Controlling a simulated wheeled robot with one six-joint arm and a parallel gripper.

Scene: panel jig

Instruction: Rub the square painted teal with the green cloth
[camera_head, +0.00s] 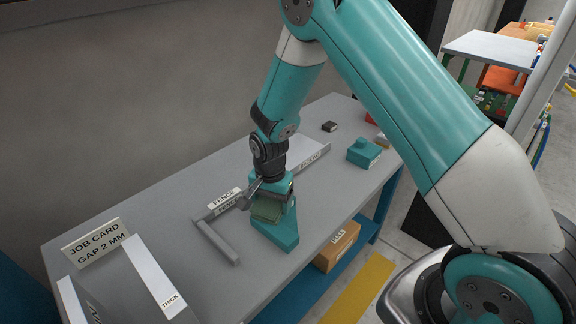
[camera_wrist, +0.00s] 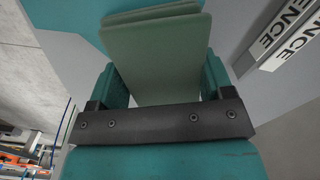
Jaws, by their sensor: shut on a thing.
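The green cloth (camera_head: 266,211) is a folded, dull green pad held in my gripper (camera_head: 272,202). In the wrist view the cloth (camera_wrist: 155,60) sticks out between the two teal fingers of my gripper (camera_wrist: 160,88), which are shut on it. The teal painted square (camera_head: 282,238) is on the grey table, just under and beside the cloth. My gripper and the cloth hide part of it. In the wrist view the teal square (camera_wrist: 75,14) shows behind the cloth at the upper left. I cannot tell whether the cloth touches it.
A grey fence (camera_head: 218,243) marked FENCE stands left of the square. A job card (camera_head: 96,243) and a white panel marked THICK (camera_head: 152,275) are at the near left. A teal block (camera_head: 364,152) and a small dark block (camera_head: 329,126) sit farther right. A box (camera_head: 338,246) is on the lower shelf.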

